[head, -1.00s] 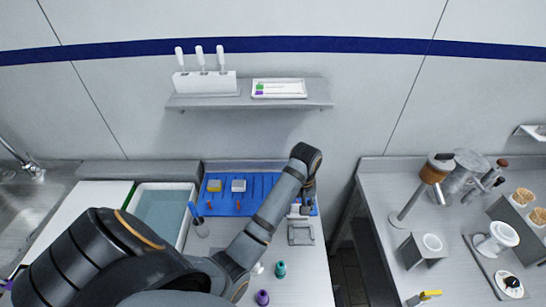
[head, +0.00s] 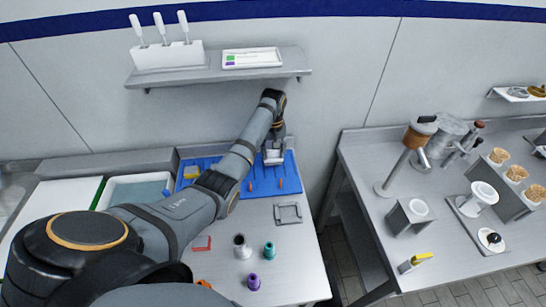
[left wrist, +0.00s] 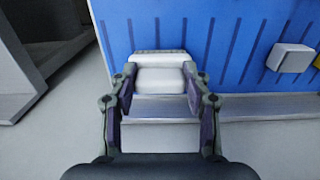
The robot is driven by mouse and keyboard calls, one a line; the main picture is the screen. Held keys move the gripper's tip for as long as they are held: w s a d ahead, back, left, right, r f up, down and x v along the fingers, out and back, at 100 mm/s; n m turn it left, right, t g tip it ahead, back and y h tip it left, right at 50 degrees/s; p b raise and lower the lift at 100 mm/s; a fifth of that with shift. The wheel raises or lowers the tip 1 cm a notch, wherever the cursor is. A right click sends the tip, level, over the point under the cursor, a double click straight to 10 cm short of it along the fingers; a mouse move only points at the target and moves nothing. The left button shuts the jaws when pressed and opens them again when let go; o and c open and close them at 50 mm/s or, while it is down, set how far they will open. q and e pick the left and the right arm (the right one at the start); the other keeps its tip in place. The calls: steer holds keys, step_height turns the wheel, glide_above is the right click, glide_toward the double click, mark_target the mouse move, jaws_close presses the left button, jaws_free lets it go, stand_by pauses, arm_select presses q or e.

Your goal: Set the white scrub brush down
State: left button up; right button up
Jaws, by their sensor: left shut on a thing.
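The white scrub brush (left wrist: 160,76) is between the two fingers of my left gripper (left wrist: 159,88) in the left wrist view. The gripper is shut on it. In the head view my left gripper (head: 273,157) is over the far right part of the blue ribbed mat (head: 262,188), with the brush partly hidden by it. The mat fills the upper part of the left wrist view (left wrist: 225,40). I cannot tell whether the brush touches the mat. My right gripper is not in view.
A pale block (left wrist: 290,57) and a yellow block (head: 191,173) are on the mat. A grey square frame (head: 288,213), teal and purple pieces (head: 269,250) (head: 254,281) and a whitish cup (head: 242,247) stand on the counter in front. A shelf (head: 290,66) is above.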

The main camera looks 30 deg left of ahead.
mark_target(273, 157)
arm_select(q)
steer(key=shift+s+f, duration=0.1)
steer(key=shift+f, duration=0.8)
steer(key=shift+f+p, duration=0.4)
steer(key=shift+p, duration=0.05)
steer(key=shift+w+f, duration=0.2)
steer(key=shift+f, duration=0.05)
steer(key=shift+a+f, duration=0.1)
steer(key=shift+f, duration=0.15)
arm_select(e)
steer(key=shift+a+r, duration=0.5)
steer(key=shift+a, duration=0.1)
arm_select(q)
steer(key=o, duration=1.1)
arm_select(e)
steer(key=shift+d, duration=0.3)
